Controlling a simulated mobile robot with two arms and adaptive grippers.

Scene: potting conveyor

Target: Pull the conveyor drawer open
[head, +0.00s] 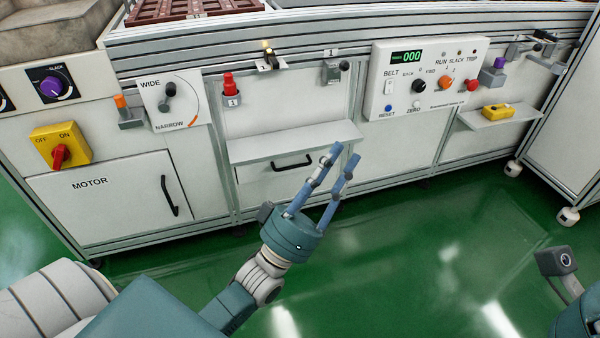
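The conveyor drawer (262,181) is a pale front panel below a grey shelf ledge in the middle of the conveyor's side. It looks shut. Its black bar handle (292,162) sits near the panel's top, just under the ledge. My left gripper (345,155) is open and empty, with its blue fingers apart. In the picture its fingertips lie to the right of the handle and overlap the ledge's right end. I cannot tell how far they are from the panel. The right arm's wrist camera (565,259) shows at the lower right edge; the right gripper's fingers are out of frame.
The motor door (110,200) with its upright black handle is at the left. Above are a yellow power switch (60,146), a red button (229,84) and a control panel (425,80). A small shelf with a yellow box (498,111) sticks out at right. The green floor is clear.

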